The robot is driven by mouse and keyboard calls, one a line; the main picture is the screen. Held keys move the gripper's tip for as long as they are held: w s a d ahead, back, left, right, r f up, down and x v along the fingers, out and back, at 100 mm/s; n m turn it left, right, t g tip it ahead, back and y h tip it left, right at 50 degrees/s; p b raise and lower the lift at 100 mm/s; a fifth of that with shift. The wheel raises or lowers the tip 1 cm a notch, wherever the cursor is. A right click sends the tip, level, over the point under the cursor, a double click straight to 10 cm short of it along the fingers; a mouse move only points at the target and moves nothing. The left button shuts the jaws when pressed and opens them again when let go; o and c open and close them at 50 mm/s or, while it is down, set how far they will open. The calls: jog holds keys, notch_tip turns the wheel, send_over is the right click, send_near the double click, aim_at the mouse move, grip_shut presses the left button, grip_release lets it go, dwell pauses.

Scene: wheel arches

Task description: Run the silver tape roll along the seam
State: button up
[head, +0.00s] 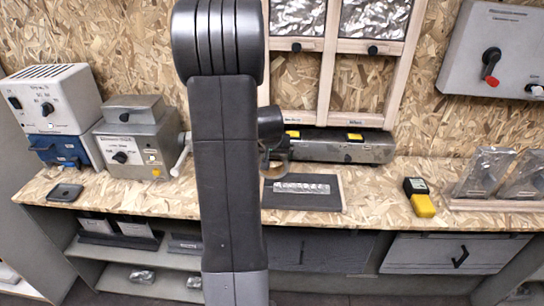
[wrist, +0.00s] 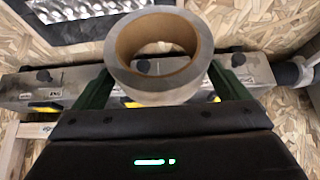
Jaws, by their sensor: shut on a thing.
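The silver tape roll (wrist: 158,55), a ring with a tan core, is held between the green fingers of my gripper (wrist: 160,85) in the wrist view. My gripper is shut on it. In the head view only a small part of the roll (head: 273,170) shows beside my arm, above the bench and in front of the long metal box. Silver foil panels (head: 375,18) sit in a wooden frame (head: 328,70) on the wall. I cannot make out a clear seam; my arm hides part of the frame and bench.
A dark mat with a silver strip (head: 302,187) lies on the bench (head: 375,205). The long metal box (head: 345,150) with yellow labels stands behind it. A yellow-black meter (head: 420,198) is to the right; grey machines (head: 128,140) are to the left. Bench between mat and meter is clear.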

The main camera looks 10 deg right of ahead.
jog(key=shift+r+p, duration=0.5)
jog(key=shift+r, duration=0.55)
jog(key=shift+f, duration=0.1)
